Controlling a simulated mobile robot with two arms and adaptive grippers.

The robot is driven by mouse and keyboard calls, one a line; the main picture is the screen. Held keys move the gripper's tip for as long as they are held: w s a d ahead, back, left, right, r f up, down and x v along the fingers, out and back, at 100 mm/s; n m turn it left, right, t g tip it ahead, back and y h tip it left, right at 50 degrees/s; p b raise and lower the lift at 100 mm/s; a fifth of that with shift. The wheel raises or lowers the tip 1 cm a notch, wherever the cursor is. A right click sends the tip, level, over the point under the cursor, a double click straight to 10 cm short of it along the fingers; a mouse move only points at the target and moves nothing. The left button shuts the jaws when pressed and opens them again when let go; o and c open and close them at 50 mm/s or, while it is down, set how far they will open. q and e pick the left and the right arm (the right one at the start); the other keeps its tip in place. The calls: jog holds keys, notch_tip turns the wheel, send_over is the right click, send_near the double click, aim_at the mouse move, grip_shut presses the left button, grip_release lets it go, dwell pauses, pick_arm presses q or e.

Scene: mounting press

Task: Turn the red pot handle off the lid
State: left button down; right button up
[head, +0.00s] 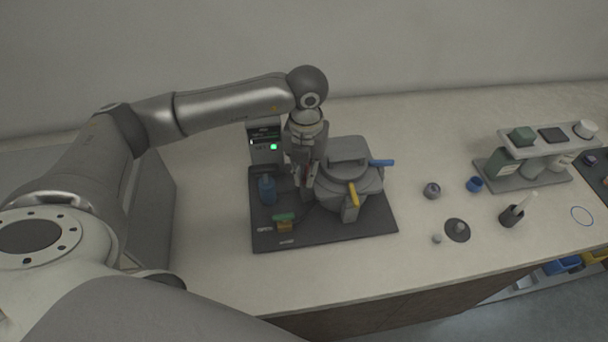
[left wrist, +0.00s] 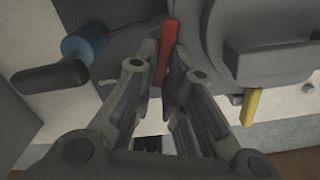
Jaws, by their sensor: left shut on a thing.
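The grey mounting press (head: 368,183) stands on a dark mat (head: 335,230), its round lid on top. The red pot handle (left wrist: 167,48) juts from the press between my fingers in the left wrist view. My left gripper (left wrist: 165,85) is shut on the lower end of the red handle. In the head view the left gripper (head: 305,187) points down at the left side of the press and mostly hides the red handle. My right gripper is not in view.
A yellow handle (head: 353,195) and a blue handle (head: 381,163) stick out of the press. Small parts and a shelf stand right.

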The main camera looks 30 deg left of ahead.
pick_arm(q)
jog(key=n, duration=0.1)
jog(key=n+b, duration=0.1)
jog(key=n, duration=0.1)
jog(key=shift+w+d+r, duration=0.1)
jog(key=shift+w+d, duration=0.05)
jog(key=shift+w, duration=0.1)
jog(key=shift+w+d+r+n+b, duration=0.1)
jog(key=shift+n+b, duration=0.55)
jog(key=shift+n, duration=0.75)
jog(key=c, duration=1.7)
grip_release()
jog(key=shift+c, duration=0.2)
jog(key=shift+o, duration=1.1)
notch_tip(320, 180, up, 12)
